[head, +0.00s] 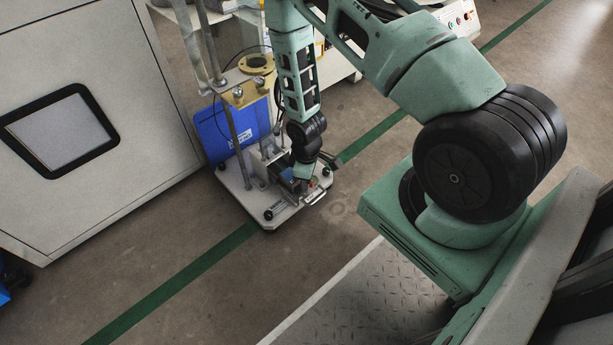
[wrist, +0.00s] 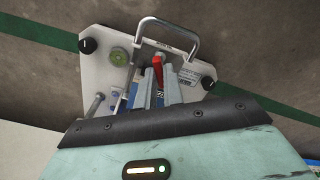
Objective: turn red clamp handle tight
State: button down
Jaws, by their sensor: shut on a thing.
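The red clamp handle (wrist: 158,70) shows in the wrist view, between the two grey fingers of my gripper (wrist: 157,82). The fingers are shut on it, and the handle's upper end sticks out past them. The clamp's base is hidden behind my gripper body. The handle sits on a pale base plate (wrist: 100,72) that also carries a metal loop handle (wrist: 168,24). In the head view my gripper (head: 308,186) is low over the front of the plate (head: 266,216), and I cannot make out the red handle clearly there.
In the head view, steel posts (head: 232,128) and a blue panel (head: 222,130) rise behind my gripper. A large grey cabinet (head: 130,165) stands at left. The floor in front is clear.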

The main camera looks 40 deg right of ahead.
jog(key=shift+m, duration=0.3)
jog(key=m+p, duration=0.1)
jog(key=m, duration=0.2)
jog(key=shift+r, duration=0.1)
jog(key=shift+m+p, duration=0.6)
jog(key=shift+m, duration=0.9)
jog(key=c, duration=1.8)
grip_release()
jog(key=shift+o, duration=0.2)
notch_tip(320, 180, up, 7)
jog(key=p, duration=0.6)
